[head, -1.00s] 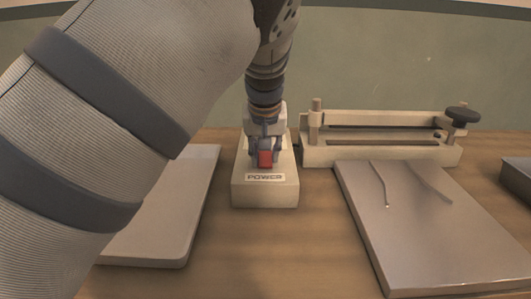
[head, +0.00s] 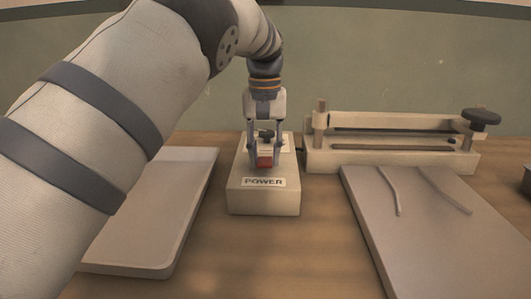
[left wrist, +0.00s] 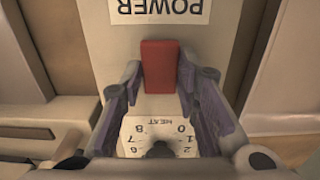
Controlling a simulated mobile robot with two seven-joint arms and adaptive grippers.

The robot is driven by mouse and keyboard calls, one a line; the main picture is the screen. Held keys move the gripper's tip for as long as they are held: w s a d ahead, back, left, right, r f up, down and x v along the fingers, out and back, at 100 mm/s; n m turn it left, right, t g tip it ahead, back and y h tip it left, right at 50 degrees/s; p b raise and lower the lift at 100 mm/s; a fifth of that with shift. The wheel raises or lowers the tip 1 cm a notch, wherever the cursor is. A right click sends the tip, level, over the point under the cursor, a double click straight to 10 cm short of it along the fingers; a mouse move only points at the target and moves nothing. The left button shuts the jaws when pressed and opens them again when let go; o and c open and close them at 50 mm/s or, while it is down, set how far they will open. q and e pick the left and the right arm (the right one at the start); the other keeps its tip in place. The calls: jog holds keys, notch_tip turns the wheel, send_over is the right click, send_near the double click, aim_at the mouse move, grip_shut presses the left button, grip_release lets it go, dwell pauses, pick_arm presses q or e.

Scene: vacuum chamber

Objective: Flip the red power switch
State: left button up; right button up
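The red power switch (head: 264,161) sits on top of a beige box (head: 262,201) with a POWER label on its front. My left gripper (head: 264,165) points down over the box, one finger on each side of the switch. In the left wrist view, the red switch (left wrist: 160,66) shows between and just past the fingertips of the left gripper (left wrist: 160,72). The fingers are apart, with narrow gaps beside the switch; I cannot tell whether either touches it. Nothing is held. My right gripper is not in view.
A HEAT dial plate (left wrist: 160,137) with numbers lies behind the switch, between the fingers. A flat grey panel (head: 150,215) lies left of the box. A beige frame with a dark knob (head: 390,150) and a grey plate (head: 430,225) with two thin strips stand right.

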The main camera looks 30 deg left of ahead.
aim_at(265, 160)
pick_arm(q)
jog(key=o, duration=0.3)
jog(key=shift+f, duration=0.1)
notch_tip(265, 160, up, 8)
jog(key=shift+f, duration=0.2)
jog(key=shift+f, duration=0.1)
